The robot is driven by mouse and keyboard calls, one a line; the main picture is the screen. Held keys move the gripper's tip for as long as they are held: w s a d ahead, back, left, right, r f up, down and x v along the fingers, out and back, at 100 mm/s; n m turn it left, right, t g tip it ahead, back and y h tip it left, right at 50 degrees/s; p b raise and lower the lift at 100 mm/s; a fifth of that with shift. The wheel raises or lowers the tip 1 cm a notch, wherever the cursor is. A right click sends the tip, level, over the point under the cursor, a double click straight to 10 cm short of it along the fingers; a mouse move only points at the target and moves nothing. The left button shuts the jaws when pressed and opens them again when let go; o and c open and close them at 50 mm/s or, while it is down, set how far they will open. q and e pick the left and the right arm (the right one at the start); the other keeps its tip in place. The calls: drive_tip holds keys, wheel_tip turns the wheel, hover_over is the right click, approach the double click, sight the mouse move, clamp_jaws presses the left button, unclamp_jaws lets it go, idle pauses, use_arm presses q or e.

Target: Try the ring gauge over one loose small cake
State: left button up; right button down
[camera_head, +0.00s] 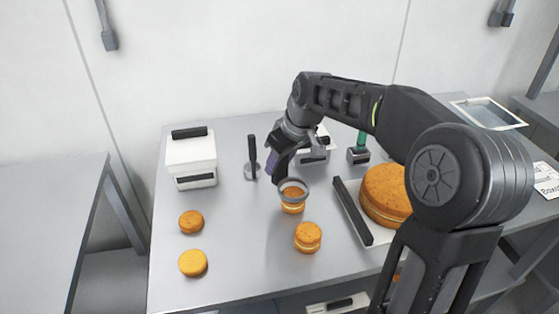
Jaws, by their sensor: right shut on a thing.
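My right gripper (277,168) is shut on the ring gauge (305,187), a grey ring. The ring is at the top of a small filled cake (292,207), whose orange top shows through it; I cannot tell whether it sits around the cake or just above it. Another small filled cake (308,238) stands nearer the front, apart from the ring. Two more small round cakes, a browner one (191,222) and a yellower one (193,263), lie on the left. My left gripper is not in view.
A white box (190,155) stands at the back left, beside a black-handled tool (252,158). My right arm partly hides a large filled cake (387,190) on a board with a dark bar (352,211). A green-handled tool (361,145) stands behind.

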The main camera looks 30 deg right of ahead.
sight(282, 172)
drive_tip(key=shift+f+b, duration=2.2)
drive_tip(key=shift+f, duration=0.6)
drive_tip(key=shift+r, duration=0.1)
idle(1.1)
drive_tip(key=shift+r+p, duration=2)
drive_tip(key=shift+r, duration=0.45)
drive_tip(key=shift+r+p, duration=1.8)
drive_tip(key=shift+r, duration=0.6)
